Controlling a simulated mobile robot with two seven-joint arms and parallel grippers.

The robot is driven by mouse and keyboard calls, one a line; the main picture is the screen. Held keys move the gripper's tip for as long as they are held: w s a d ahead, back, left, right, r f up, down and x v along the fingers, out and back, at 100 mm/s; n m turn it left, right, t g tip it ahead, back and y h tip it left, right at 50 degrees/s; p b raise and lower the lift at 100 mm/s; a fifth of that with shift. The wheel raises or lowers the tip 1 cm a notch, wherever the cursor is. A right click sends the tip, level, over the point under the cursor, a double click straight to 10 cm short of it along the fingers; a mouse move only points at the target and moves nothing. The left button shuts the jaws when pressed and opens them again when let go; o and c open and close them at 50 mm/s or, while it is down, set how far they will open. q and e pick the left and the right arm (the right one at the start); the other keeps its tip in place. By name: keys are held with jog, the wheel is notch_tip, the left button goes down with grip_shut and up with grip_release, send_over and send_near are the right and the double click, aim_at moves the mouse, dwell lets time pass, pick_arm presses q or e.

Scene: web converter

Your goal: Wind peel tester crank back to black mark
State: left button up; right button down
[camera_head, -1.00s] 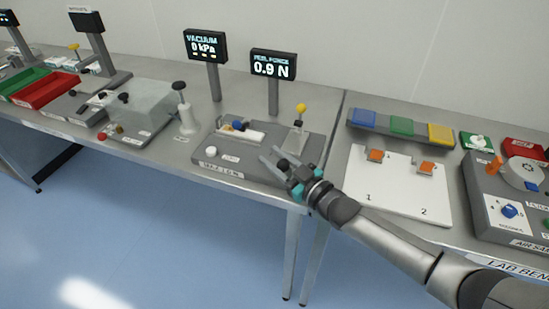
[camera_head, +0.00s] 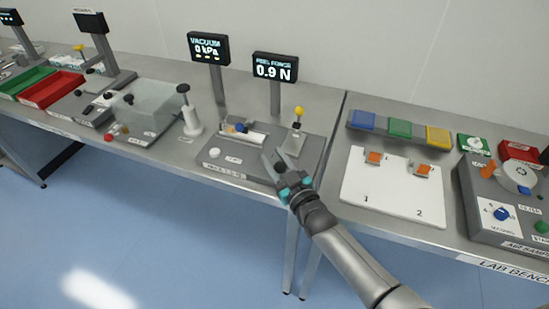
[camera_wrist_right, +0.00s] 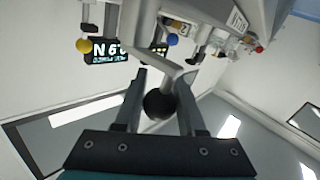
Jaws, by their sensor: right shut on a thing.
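The peel tester (camera_head: 235,172) is a grey box at the front of the middle bench, with a white button and a small sample stage on top. Its peel force display (camera_head: 275,67) behind it reads 0.9 N. My right gripper (camera_head: 276,160) is at the tester's right front side. In the right wrist view, its two fingers (camera_wrist_right: 160,85) are shut around the black ball knob (camera_wrist_right: 159,104) of the crank, whose grey arm (camera_wrist_right: 172,77) runs up behind it. In the head view the gripper hides the crank. I cannot make out the black mark. My left gripper is out of view.
A yellow-topped lever (camera_head: 298,112) stands at the tester's right rear. A white board (camera_head: 390,195) with orange clips lies to the right. A clear-covered vacuum unit (camera_head: 145,105) and a dark-knobbed white post (camera_head: 192,118) stand to the left. Floor in front is clear.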

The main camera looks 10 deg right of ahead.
jog(key=shift+r, duration=0.1)
jog(key=c, duration=0.5)
grip_release()
jog(key=shift+s, duration=0.15)
jog(key=p+v, duration=0.1)
jog(key=v, duration=1.4)
jog(key=shift+d, duration=0.1)
